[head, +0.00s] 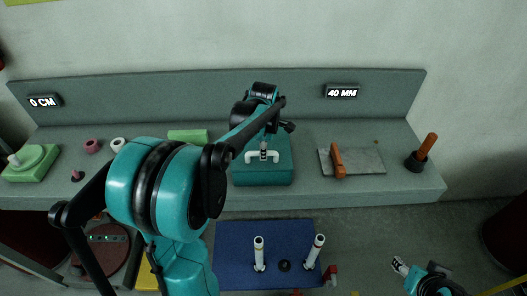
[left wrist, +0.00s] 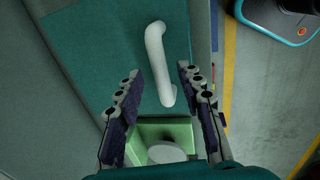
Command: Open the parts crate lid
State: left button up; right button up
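The parts crate is a teal box (head: 262,178) on the grey bench in the head view, with a white bar handle (head: 276,156) on its lid. The lid looks closed. My left gripper (head: 263,150) is over the handle, partly hidden by its own arm. In the left wrist view, the teal lid (left wrist: 110,50) fills the upper left and the handle (left wrist: 155,55) runs down towards the space between the fingers. The left fingers (left wrist: 160,95) are apart; contact with the handle cannot be told. My right gripper (head: 400,265) is low at the right, away from the crate.
A green block with a knob (head: 32,165) is at the bench's left end. A flat grey plate (head: 362,160) with an orange-handled tool (head: 338,162) lies right of the crate. A dark cup with an orange handle (head: 418,160) stands farther right. A blue mat (head: 232,262) lies below.

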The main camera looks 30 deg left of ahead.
pick_arm(q)
jog(key=shift+w+a+f, duration=0.1)
jog(key=shift+f, duration=0.45)
grip_shut()
jog(key=shift+r, duration=0.15)
